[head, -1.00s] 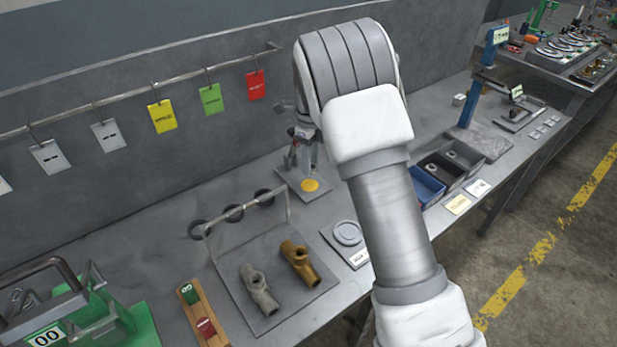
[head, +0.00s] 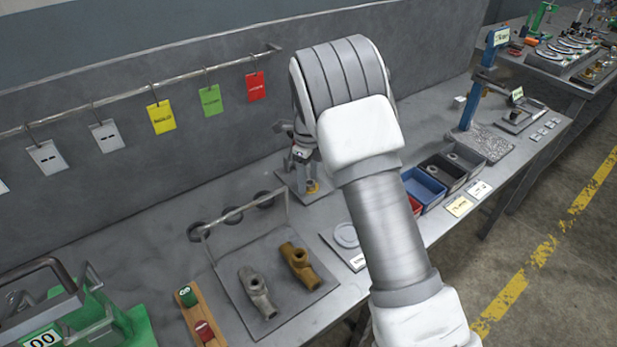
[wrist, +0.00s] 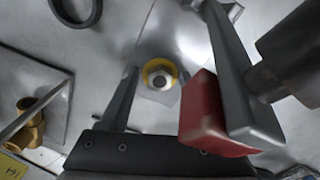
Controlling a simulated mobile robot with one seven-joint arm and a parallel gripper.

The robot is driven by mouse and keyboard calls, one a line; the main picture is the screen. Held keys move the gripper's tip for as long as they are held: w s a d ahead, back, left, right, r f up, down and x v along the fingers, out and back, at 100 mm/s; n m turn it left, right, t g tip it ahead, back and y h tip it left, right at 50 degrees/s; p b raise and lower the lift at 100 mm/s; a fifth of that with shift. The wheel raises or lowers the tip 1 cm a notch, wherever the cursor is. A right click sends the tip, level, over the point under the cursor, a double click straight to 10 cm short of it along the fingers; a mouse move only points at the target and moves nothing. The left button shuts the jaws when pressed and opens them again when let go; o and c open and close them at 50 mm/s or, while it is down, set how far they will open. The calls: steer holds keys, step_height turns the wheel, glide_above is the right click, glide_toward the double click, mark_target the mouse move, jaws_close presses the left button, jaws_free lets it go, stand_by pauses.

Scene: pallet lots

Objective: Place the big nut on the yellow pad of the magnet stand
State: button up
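The magnet stand's yellow pad (wrist: 149,67) shows in the wrist view as a yellow ring around a grey round piece with a dark centre. This piece looks like the big nut (wrist: 160,80), lying on the pad. My gripper (wrist: 158,74) points down over it, its fingers apart on either side with gaps to the nut. The right finger is partly hidden by the stand's red block (wrist: 208,118). In the head view my gripper reaches down at the stand (head: 290,182), and a bit of the yellow pad (head: 313,187) shows; the nut is not clear there.
The stand's grey upright (wrist: 238,75) is close on the right of my gripper in the wrist view. Black rings (head: 233,215) on a wire rack and a tray with two pipe fittings (head: 297,262) lie to the left. Blue (head: 424,188) and dark bins stand right.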

mark_target(309, 182)
steer(key=s+d+r+n+t+p, duration=0.1)
steer(key=s+d+r+n, duration=0.1)
steer(key=r, duration=0.8)
steer(key=s+d+r+n+p, duration=0.1)
steer(key=s+d+r+n, duration=0.15)
steer(key=r, duration=0.75)
steer(key=s+d+r+n+t+y, duration=0.1)
steer(key=s+d+r+n, duration=0.2)
steer(key=s+r+n, duration=0.45)
steer(key=s+d+f+n+t, duration=0.1)
steer(key=s+d+n, duration=0.1)
steer(key=s+n, duration=0.4)
steer(key=s+d+n+t+h, duration=0.1)
steer(key=s+n, duration=0.5)
steer(key=s, duration=0.9)
steer(key=shift+d+f+n+t, duration=0.4)
steer(key=shift+d+t, duration=0.25)
steer(key=shift+t, duration=0.15)
steer(key=shift+s, duration=0.15)
